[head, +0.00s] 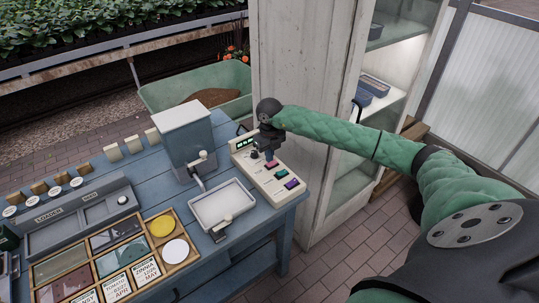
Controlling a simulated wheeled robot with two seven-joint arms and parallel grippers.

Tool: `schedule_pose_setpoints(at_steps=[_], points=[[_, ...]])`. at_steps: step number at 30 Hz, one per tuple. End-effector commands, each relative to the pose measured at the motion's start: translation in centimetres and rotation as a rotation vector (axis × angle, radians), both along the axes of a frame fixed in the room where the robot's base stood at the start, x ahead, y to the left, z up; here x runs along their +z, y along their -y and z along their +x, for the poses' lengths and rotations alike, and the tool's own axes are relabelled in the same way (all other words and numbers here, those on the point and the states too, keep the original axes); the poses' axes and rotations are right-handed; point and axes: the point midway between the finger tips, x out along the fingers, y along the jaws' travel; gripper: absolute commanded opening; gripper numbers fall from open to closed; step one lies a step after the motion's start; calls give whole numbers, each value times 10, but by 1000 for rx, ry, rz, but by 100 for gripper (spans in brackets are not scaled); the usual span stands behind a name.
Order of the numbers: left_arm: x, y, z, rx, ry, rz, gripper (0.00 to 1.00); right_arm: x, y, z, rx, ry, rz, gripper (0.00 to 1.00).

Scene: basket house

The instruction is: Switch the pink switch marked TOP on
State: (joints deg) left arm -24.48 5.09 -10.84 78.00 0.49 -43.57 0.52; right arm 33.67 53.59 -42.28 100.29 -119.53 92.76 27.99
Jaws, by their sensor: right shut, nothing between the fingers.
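A cream switch panel (284,195) lies on the right end of the blue table. It carries a row of small coloured switches: a pink-red one (271,165) just below my gripper, then a green one (280,174) and a purple one (291,184). Their markings are too small to read, and I cannot tell which way the pink one is set. My right gripper (269,158) points down over the upper part of the panel, shut and empty, close to the pink-red switch. I cannot tell whether it touches. My left gripper is not in view.
A blue-grey box with a crank (184,140) and a white tray (222,206) stand left of the panel. A wooden sorting tray (133,285) and a grey machine (80,217) are farther left. A white cabinet (290,90) rises behind.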

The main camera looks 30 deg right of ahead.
Motion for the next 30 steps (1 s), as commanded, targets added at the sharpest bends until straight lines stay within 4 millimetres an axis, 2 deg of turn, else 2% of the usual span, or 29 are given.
schedule_pose_setpoints(at_steps=[8, 22, 27, 30], points=[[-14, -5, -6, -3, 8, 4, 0, -12, 0, 0, -1, 1, 0, 0], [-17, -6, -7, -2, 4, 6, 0, -15, 0, 0, 0, 1, 0, 0], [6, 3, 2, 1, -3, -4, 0, -19, -2, 0, 0, 0, 0, 0], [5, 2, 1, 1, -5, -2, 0, -18, -2, -1, 0, -1, 0, 0]])
